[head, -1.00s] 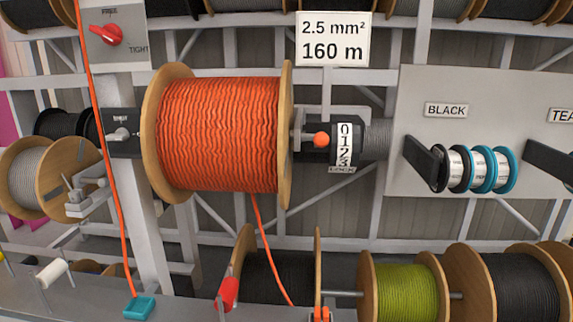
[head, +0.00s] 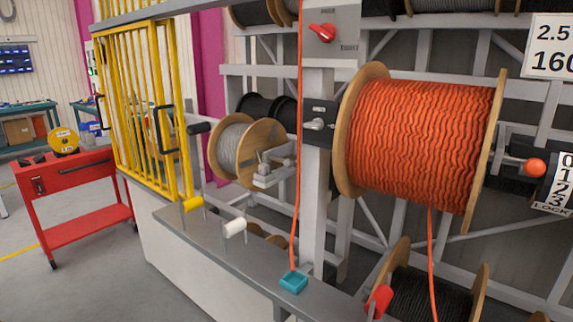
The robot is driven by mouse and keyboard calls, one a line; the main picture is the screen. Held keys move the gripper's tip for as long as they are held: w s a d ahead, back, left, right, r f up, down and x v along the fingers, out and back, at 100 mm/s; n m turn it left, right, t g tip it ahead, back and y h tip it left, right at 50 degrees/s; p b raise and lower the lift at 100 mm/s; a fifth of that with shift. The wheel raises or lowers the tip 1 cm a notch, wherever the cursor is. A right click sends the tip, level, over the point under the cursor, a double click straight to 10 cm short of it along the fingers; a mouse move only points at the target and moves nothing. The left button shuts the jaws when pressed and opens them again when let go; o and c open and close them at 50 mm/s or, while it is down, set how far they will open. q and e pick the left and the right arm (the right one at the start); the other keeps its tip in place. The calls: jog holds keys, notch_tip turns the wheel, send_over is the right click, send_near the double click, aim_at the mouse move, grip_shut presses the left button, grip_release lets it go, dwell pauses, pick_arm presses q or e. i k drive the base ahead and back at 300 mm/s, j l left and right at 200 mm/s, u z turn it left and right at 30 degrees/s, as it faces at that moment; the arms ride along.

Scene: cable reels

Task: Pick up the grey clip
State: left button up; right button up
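No thing in the head view is plainly a grey clip. A small grey bracket-like piece (head: 275,168) sits in front of the grey cable reel (head: 232,148); I cannot tell whether it is a clip or a fixed part. A dark grey piece (head: 198,128) stands on a thin post left of that reel. A white piece (head: 235,228) and a yellow piece (head: 193,204) are along the grey bench ledge (head: 215,255). Neither of my grippers is in view.
A large orange cable reel (head: 415,140) hangs on the rack at right, its cable running down. A teal block (head: 293,282) sits on the ledge under an orange cable. A yellow barred gate (head: 145,100) and red cart (head: 75,190) stand at left, with open floor around the cart.

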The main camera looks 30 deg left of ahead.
aim_at(264, 170)
jog(key=u, duration=1.25)
jog(key=i+j+z, duration=0.1)
jog(key=i+j, duration=0.15)
jog(key=i+j+z, duration=0.15)
jog(key=j, duration=0.35)
jog(key=i+j+z, duration=0.1)
jog(key=i+j, duration=0.2)
jog(key=j, duration=0.15)
jog(key=i+j+z, duration=0.1)
jog(key=j, duration=0.3)
jog(key=i+j+z, duration=0.15)
jog(key=i+j, duration=0.15)
jog(key=j, duration=0.2)
jog(key=i+j+z, duration=0.1)
jog(key=j, duration=0.35)
jog(key=i+j+z, duration=0.15)
jog(key=j, duration=0.35)
jog(key=i+j+z, duration=0.1)
jog(key=j, duration=0.4)
jog(key=i, duration=0.1)
